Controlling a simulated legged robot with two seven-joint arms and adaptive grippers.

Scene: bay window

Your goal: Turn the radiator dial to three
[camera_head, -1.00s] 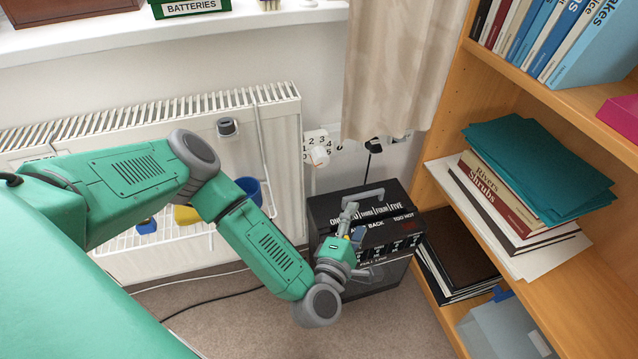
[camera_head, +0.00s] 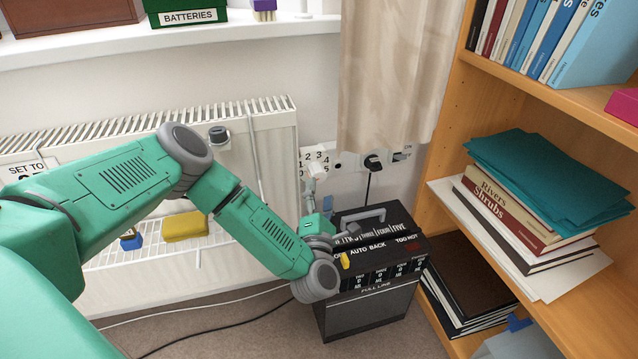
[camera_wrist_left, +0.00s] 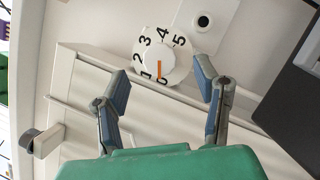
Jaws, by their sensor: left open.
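The white radiator dial (camera_head: 314,165) sits on the wall at the right end of the radiator (camera_head: 232,165), below the sill. In the left wrist view the dial (camera_wrist_left: 176,68) shows numbers from 0 to 5 around it. Its orange pointer points down at the 0. My left gripper (camera_head: 311,192) is just below the dial in the head view. In the left wrist view its two fingers (camera_wrist_left: 163,86) are open and empty, spread to either side of the dial's lower part; I cannot tell whether they touch it. My right gripper is not in view.
A black box heater-like unit (camera_head: 368,310) with a handle stands on the floor below my gripper. A bookcase (camera_head: 450,130) is at the right, a curtain (camera_head: 385,80) behind. A "SET TO" sign (camera_head: 27,170) on the radiator is partly hidden by my arm. A wire rack (camera_head: 150,252) hangs on the radiator.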

